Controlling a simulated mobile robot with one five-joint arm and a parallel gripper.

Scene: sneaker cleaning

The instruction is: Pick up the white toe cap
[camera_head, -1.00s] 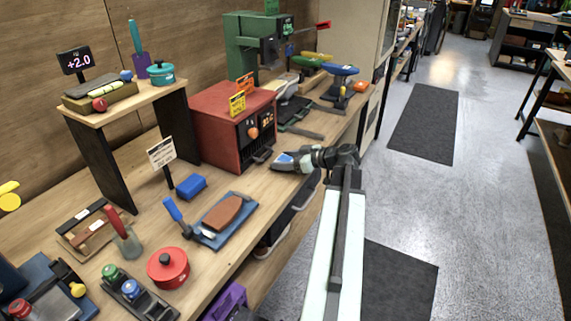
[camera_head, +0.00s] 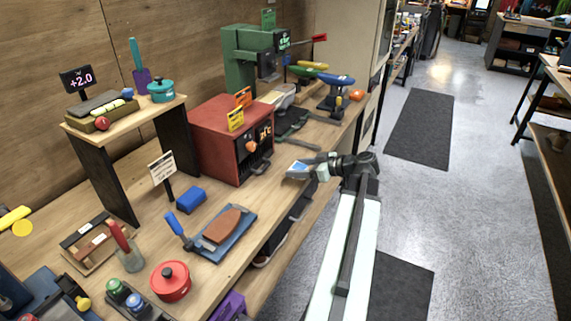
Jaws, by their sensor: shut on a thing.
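My gripper (camera_head: 298,170) is at the end of my arm, above the front edge of the workbench (camera_head: 262,230), to the right of the red box. It looks small and far in the head view. It is shut on a small pale thing (camera_head: 293,174) at the fingertips, which may be the white toe cap. The fingers and the blue patch there hide its shape. I see no other thing that is clearly a white toe cap.
A red box (camera_head: 217,140) stands left of my gripper. Behind are a green press (camera_head: 238,55) and a blue-topped stand (camera_head: 336,92). A blue tray (camera_head: 233,238) and a red pot (camera_head: 171,281) lie nearer. The floor right of the bench is mostly open.

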